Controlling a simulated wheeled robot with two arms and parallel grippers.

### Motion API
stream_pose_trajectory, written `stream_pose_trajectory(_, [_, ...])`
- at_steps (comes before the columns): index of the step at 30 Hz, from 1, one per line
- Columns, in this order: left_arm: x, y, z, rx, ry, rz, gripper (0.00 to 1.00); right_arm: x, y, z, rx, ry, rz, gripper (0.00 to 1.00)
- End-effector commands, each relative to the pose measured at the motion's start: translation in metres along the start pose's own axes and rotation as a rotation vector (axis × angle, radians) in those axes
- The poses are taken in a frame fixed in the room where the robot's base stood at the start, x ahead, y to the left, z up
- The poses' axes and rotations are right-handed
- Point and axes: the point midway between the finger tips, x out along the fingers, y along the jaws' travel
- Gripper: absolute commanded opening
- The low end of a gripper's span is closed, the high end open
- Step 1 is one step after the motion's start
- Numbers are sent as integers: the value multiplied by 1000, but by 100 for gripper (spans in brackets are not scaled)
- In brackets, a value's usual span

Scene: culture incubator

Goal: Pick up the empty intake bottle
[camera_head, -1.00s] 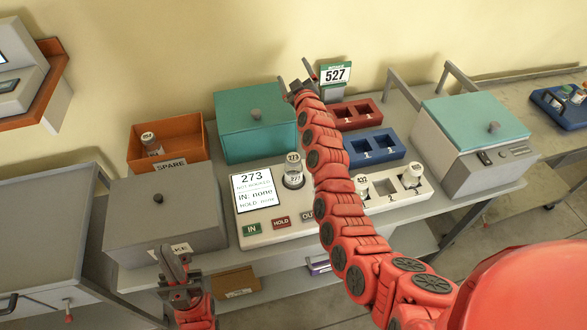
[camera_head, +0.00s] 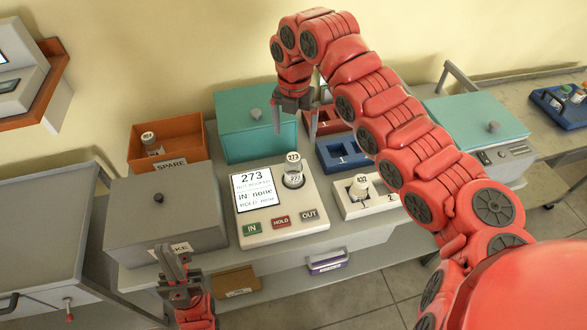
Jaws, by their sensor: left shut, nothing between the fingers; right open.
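A clear bottle with a white cap marked 273 (camera_head: 293,165) stands upright in the round well of the white station (camera_head: 285,219). Another bottle (camera_head: 149,141) is in the orange SPARE bin (camera_head: 188,148). I cannot tell which bottle is the empty intake one. My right gripper (camera_head: 294,122) is open and empty, pointing down above and behind the 273 bottle. My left gripper (camera_head: 171,264) is shut and empty at the front left.
The station's screen (camera_head: 253,189) reads 273. A teal-lidded box (camera_head: 240,135) stands behind it, close to my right gripper. A grey box (camera_head: 165,215) with a knob is at left. Blue (camera_head: 341,152) and red racks stand right of the station, partly covered by my arm.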

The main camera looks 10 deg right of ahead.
Motion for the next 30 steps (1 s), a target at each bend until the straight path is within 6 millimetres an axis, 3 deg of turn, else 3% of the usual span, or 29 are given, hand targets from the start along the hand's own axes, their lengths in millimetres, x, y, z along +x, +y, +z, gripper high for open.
stream_pose_trajectory(12, [35, -2, -6, 0, 0, 0, 0, 84, 1, 0, 3, 3, 2, 99])
stream_pose_trajectory(20, [48, -2, -8, 0, 0, 0, 0, 105, 4, 1, 1, 0, 4, 99])
stream_pose_trajectory(24, [64, -3, -11, 0, 0, 0, 0, 126, 6, 1, 1, 6, 3, 99])
stream_pose_trajectory(30, [69, -3, -12, 0, 0, 0, 0, 150, 6, 4, 3, -1, 6, 99])
